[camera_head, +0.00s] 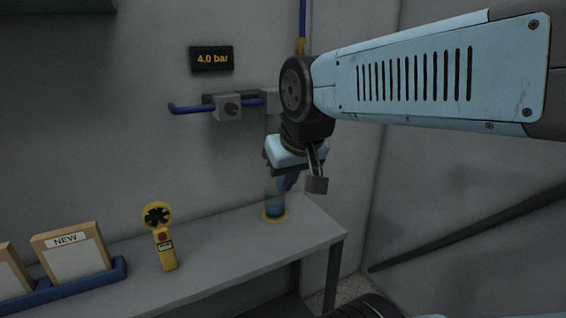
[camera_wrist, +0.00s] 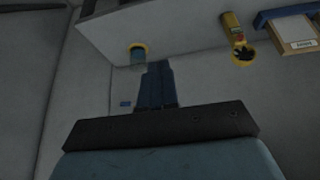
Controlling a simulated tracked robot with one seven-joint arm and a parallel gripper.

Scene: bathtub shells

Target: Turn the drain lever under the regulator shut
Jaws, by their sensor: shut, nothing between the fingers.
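My gripper (camera_head: 285,185) points down in front of the wall, above the far end of the bench. In the wrist view its two dark blue fingers (camera_wrist: 157,68) are together with nothing between them. The regulator (camera_head: 271,103) on the blue pipe is mostly hidden behind my arm; only a grey part shows. I cannot make out the drain lever in either view; my wrist and gripper cover the area below the regulator. A cup (camera_head: 273,204) on a yellow ring stands on the bench below my gripper, and also shows in the wrist view (camera_wrist: 138,57).
A yellow meter (camera_head: 165,248) and a blue tray (camera_head: 60,291) with framed cards stand on the bench.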

